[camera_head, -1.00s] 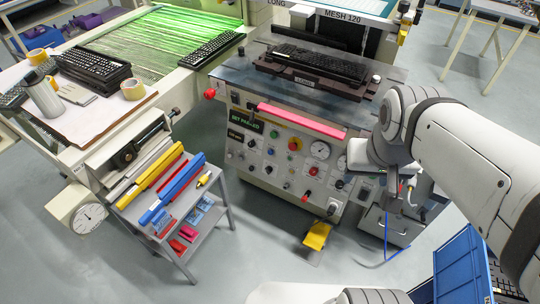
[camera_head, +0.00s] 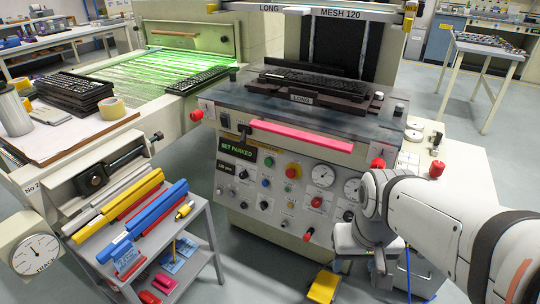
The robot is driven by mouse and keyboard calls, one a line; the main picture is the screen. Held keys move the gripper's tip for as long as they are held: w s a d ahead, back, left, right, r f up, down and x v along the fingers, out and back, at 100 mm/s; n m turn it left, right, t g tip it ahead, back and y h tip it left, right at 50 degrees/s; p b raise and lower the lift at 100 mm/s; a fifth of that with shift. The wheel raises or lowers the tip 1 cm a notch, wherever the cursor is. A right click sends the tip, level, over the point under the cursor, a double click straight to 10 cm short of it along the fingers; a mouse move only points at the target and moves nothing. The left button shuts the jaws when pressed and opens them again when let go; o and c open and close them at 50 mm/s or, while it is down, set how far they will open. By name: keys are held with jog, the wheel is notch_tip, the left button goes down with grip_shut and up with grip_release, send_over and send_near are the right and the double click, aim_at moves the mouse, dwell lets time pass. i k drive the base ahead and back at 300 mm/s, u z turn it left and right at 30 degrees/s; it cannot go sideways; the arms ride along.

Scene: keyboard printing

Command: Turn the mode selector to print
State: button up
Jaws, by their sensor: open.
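The printing press's control panel (camera_head: 285,185) faces me in the middle, with several knobs, buttons and gauges. Several black knobs show on it, including one at the lower left (camera_head: 243,174) and one at the lower middle (camera_head: 264,205). Their labels are too small to read, so I cannot tell which is the mode selector or where it points. A green-lit display (camera_head: 237,148) reads "SET PARKED". My arm comes in from the right and its wrist covers the panel's lower right corner. My gripper's fingers cannot be made out.
A keyboard (camera_head: 315,80) lies on the press bed, above a pink squeegee bar (camera_head: 300,135). A grey cart (camera_head: 205,220) with yellow, blue and red bars stands at the left front. A yellow pedal (camera_head: 323,287) is on the floor below the panel. A white table (camera_head: 487,52) stands back right.

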aim_at(263, 205)
jog(key=z, duration=1.3)
jog(key=k, duration=0.75)
jog(key=u, duration=1.05)
jog(key=i, duration=1)
jog(key=u, duration=0.05)
